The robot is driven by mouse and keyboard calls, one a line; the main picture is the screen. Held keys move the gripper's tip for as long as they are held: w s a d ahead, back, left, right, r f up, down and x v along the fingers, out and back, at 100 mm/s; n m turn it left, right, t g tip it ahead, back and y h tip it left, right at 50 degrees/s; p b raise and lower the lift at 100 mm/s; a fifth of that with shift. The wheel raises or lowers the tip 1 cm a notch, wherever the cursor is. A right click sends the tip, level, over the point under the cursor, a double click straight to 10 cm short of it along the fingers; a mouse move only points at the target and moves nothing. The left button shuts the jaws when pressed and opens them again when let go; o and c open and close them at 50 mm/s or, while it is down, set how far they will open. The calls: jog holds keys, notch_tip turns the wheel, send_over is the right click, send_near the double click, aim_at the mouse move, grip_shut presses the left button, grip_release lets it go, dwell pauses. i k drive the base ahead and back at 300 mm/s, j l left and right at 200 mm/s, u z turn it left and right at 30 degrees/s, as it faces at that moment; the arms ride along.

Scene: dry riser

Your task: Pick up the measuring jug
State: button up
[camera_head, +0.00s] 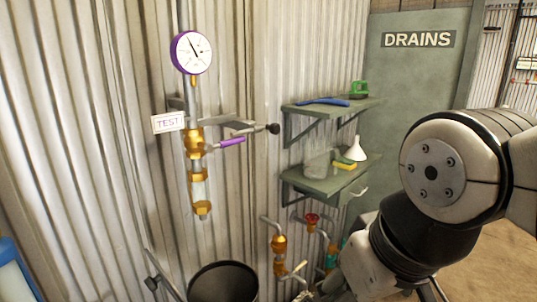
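A clear, see-through vessel (317,164) that looks like the measuring jug stands on the left part of the lower green wall shelf (330,186). Its handle and markings are too faint to make out. A yellow sponge-like block (344,164) and a white funnel (355,149) are just to its right on the same shelf. My arm fills the right side of the picture, to the right of the shelves. My gripper's fingers do not show, and nothing is seen touching the vessel.
The upper shelf (340,106) above the vessel holds blue and green items. To the left stand a pressure gauge (191,52) and brass pipework with a purple lever (231,142). More pipes and valves (279,243) stick out below the shelves. A dark bin (222,283) stands at the bottom.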

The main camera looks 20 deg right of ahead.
aim_at(317, 152)
jog(key=z, duration=0.5)
jog(key=i+l+z, duration=0.1)
jog(key=i+l, duration=0.15)
jog(key=i+l+z, duration=0.1)
jog(key=i, duration=0.35)
jog(key=i+l+z, duration=0.1)
jog(key=i+l, duration=0.15)
jog(key=i, duration=0.15)
